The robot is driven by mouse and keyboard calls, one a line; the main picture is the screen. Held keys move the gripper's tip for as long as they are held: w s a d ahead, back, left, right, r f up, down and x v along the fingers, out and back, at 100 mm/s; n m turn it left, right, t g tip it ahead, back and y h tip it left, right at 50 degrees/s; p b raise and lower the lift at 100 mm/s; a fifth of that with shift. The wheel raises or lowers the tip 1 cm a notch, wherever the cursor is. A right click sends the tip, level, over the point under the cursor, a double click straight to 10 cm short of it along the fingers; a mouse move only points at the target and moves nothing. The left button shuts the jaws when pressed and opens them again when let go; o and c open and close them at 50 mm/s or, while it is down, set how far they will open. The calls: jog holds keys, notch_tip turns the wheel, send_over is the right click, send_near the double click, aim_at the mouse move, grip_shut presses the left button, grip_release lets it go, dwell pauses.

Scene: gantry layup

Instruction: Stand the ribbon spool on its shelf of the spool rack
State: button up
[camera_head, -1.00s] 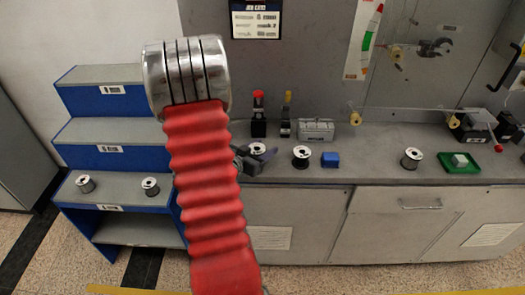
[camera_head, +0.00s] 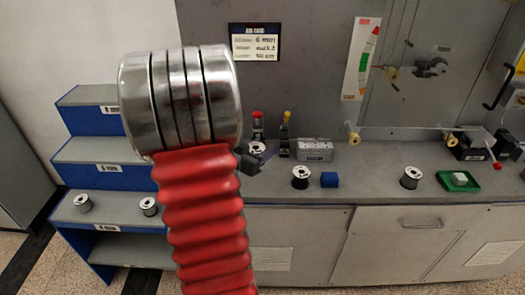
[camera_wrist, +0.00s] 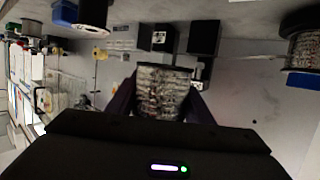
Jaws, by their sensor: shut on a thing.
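My gripper (camera_head: 260,160) is shut on the ribbon spool (camera_head: 257,147), partly behind my red arm, and holds it above the bench. In the wrist view, the spool's grey, streaky winding (camera_wrist: 162,92) sits between the two dark fingers of my gripper (camera_wrist: 160,105). The blue stepped spool rack (camera_head: 105,176) stands at the left, with three grey shelves and white labels. Its top (camera_head: 95,95) and middle (camera_head: 92,150) shelves look empty where visible. Two spools (camera_head: 83,204) (camera_head: 149,207) stand on the lowest step. My arm hides the rack's right side.
The bench front between the blue block and the right spool is clear.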

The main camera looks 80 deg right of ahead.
dwell(0.4)
jog(key=w+a+n+t, duration=0.3)
jog(key=w+t, duration=0.1)
jog(key=w, duration=0.6)
jog(key=w+a+n+t, duration=0.2)
jog(key=w+n+t, duration=0.1)
jog(key=w, duration=0.7)
jog(key=w+a+n+t+y, duration=0.2)
jog(key=w+a+n+t, duration=0.45)
jog(key=w+a, duration=0.9)
jog(key=w+a+n+t+y, duration=0.3)
jog(key=w+a+n+y, duration=0.2)
jog(key=a, duration=1.2)
jog(key=w+a+f+n+t+y, duration=0.1)
jog(key=w+a+n+t+y, duration=0.2)
jog(key=a, duration=1.5)
jog(key=w+n+y, duration=0.1)
jog(key=w+y, duration=0.2)
jog(key=w, duration=0.2)
jog(key=shift+w+a+n+y, duration=0.2)
jog(key=shift+w+n+y, duration=0.1)
jog(key=shift+n, duration=0.05)
